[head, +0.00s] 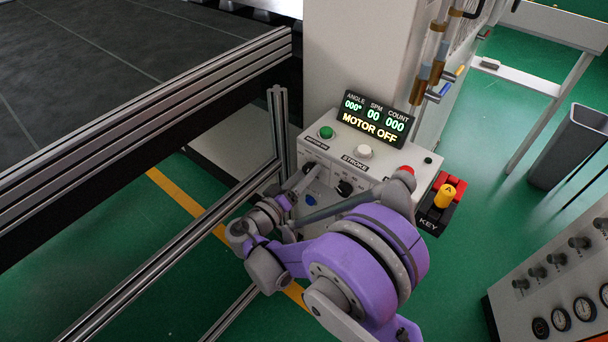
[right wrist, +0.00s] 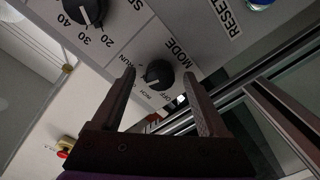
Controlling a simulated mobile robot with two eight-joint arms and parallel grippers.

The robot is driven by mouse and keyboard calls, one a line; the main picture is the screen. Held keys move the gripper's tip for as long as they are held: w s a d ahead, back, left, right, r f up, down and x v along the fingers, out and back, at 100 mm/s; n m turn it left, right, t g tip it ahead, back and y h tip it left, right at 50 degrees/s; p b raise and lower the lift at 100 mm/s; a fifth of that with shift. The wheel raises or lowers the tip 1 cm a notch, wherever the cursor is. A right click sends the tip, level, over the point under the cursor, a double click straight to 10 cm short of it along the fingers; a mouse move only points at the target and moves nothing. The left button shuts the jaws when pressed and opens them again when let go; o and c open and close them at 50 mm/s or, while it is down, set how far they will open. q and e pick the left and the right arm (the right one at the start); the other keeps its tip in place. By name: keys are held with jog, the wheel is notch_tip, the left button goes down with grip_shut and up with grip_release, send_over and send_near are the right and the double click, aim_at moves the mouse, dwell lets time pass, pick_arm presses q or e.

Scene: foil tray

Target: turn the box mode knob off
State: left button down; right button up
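The mode knob (right wrist: 158,74) is a black dial on the grey control box face, marked RUN, INCH and OFF. Its pale mark seems to lie on the lower-left side, toward INCH, but I cannot read it surely. My right gripper (right wrist: 160,80) is open, its two dark fingers on either side of the knob in the right wrist view; I see no contact. In the head view the right gripper (head: 306,178) reaches the front face of the control box (head: 392,170), largely covering the knob. The display (head: 371,117) reads MOTOR OFF. My left gripper is not in view.
A black speed knob (head: 344,188) and a blue reset button (head: 310,201) sit close by. Green (head: 326,132), white (head: 365,152) and red (head: 407,170) buttons are on top. Aluminium rails (head: 281,125) run just left of the box.

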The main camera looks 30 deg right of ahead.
grip_shut()
jog(key=shift+n, duration=0.3)
jog(key=n+b, duration=0.1)
jog(key=n, duration=0.1)
jog(key=shift+n, duration=0.4)
jog(key=n+b, duration=0.1)
jog(key=n, duration=0.3)
jog(key=shift+n, duration=0.3)
jog(key=n+b, duration=0.1)
jog(key=n, duration=0.3)
jog(key=shift+n+g+b, duration=0.3)
jog(key=shift+n+g, duration=0.1)
jog(key=shift+n, duration=1.3)
